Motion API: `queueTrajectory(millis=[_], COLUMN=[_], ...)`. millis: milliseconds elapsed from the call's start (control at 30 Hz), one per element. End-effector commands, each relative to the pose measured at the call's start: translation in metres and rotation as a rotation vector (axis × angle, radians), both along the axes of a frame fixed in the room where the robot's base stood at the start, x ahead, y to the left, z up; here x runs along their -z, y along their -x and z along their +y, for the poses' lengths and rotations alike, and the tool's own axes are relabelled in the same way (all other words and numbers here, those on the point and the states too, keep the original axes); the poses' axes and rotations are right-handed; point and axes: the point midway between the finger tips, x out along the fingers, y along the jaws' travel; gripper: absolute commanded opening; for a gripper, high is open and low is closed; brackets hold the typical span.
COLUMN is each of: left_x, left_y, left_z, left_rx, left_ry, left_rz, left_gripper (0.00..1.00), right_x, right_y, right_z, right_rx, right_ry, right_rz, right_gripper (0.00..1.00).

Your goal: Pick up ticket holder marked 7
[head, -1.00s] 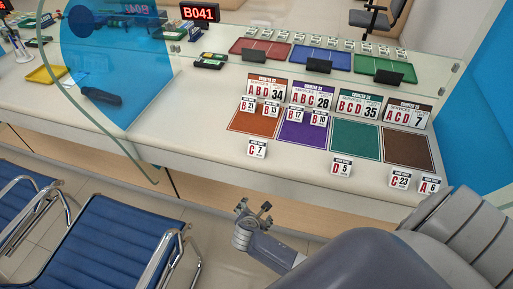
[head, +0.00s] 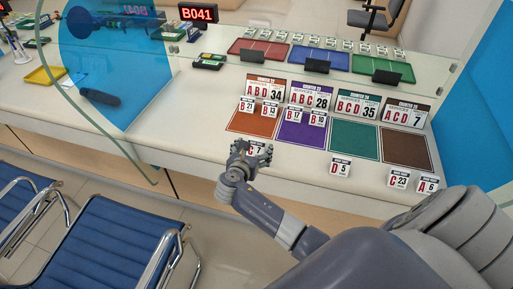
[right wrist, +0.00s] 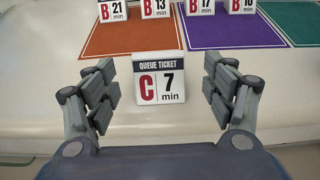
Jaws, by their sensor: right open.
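The white ticket holder marked C 7 (right wrist: 160,78) stands upright on the counter in the right wrist view, between and slightly beyond my open fingers. It shows in the head view (head: 257,149) too, partly hidden behind my right gripper. My right gripper (head: 250,152) is open and empty, at the counter's front edge. In the right wrist view its two fingers (right wrist: 159,92) stand apart on either side of the holder, with gaps to it. A larger sign, A C D 7 (head: 405,114), stands behind the brown mat. My left gripper is not in view.
Holders D 5 (head: 340,167), C 23 (head: 399,180) and A 6 (head: 428,184) stand along the front edge to the right. Small B holders (head: 247,106) stand on the orange (head: 251,124) and purple mats behind. A glass screen (head: 110,80) rises at left; blue chairs (head: 120,240) stand in front.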

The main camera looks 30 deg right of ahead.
Motion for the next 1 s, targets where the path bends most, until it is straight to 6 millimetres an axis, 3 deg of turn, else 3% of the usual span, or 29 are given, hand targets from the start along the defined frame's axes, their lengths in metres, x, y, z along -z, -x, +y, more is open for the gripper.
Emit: queueTrajectory(millis=[300, 633, 867, 1000], left_x=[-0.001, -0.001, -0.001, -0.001], left_y=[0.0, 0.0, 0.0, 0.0], left_z=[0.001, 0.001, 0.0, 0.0], left_rx=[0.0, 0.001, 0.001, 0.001], left_ry=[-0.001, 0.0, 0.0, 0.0], left_rz=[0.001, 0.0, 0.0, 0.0], left_gripper=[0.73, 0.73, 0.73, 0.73], right_x=[0.017, 0.019, 0.02, 0.019], right_y=[-0.025, -0.028, -0.028, -0.028], right_z=[-0.026, -0.03, -0.03, -0.03], right_rx=[0.001, 0.0, 0.0, 0.0], right_ry=[0.001, -0.001, -0.001, -0.001], right_rz=[0.001, 0.0, 0.0, 0.0], right_gripper=[0.77, 0.77, 0.29, 0.28])
